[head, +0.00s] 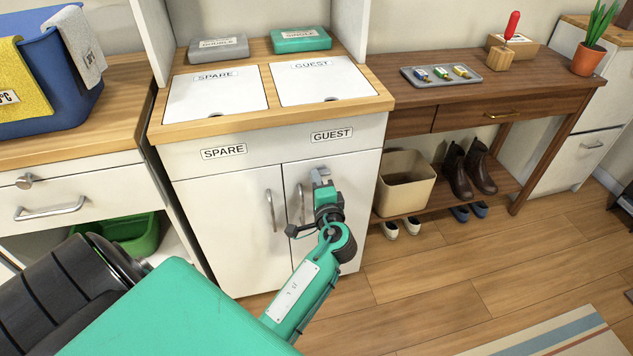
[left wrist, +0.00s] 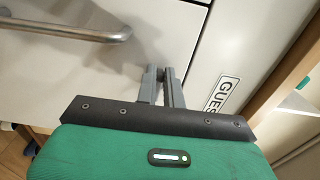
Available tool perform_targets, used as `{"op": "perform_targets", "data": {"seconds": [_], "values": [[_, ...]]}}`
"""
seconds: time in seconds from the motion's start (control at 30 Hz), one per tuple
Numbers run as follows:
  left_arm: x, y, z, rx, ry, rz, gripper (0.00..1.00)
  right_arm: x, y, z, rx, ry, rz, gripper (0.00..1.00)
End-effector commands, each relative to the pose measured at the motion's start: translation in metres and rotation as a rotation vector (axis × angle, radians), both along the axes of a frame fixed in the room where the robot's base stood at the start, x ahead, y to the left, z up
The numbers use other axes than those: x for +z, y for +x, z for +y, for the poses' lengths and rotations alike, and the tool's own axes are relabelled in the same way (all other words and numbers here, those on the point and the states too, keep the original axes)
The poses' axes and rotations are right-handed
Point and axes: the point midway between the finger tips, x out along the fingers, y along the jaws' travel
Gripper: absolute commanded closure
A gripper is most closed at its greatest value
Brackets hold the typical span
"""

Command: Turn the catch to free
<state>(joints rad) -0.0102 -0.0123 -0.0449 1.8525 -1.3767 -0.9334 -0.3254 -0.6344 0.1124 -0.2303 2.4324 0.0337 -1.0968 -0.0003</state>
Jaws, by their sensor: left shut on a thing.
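My left gripper (head: 319,175) is at the upper part of the GUEST cupboard door (head: 346,228), just below the GUEST label (head: 332,135). In the left wrist view its two grey fingers (left wrist: 161,72) are close together at the door front, near the seam under the labelled panel. They are shut on the catch, which is small and mostly hidden between them; I cannot tell its angle. The door's bar handle (head: 301,204) stands left of the gripper, and a bar handle also shows in the left wrist view (left wrist: 75,30). My right gripper is not in view.
The SPARE door (head: 231,230) is to the left and looks shut. A small metal fitting (head: 27,181) sits on the left drawer front. A cream bin (head: 404,184) and boots (head: 467,170) stand right of the cupboard. The floor (head: 440,290) in front is clear.

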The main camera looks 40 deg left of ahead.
Motion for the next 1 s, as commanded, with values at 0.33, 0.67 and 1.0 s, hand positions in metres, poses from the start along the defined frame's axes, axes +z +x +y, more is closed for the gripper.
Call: {"op": "perform_targets", "data": {"seconds": [0.33,0.67,1.0], "values": [[-0.001,0.000,0.000,0.001,-0.002,0.001,0.75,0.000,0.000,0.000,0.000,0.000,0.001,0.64],[-0.001,-0.001,-0.001,0.000,-0.001,0.001,0.69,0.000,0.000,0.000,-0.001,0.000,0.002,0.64],[-0.002,-0.035,-0.041,-0.001,-0.004,0.002,0.69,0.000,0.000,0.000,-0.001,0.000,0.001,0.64]]}}
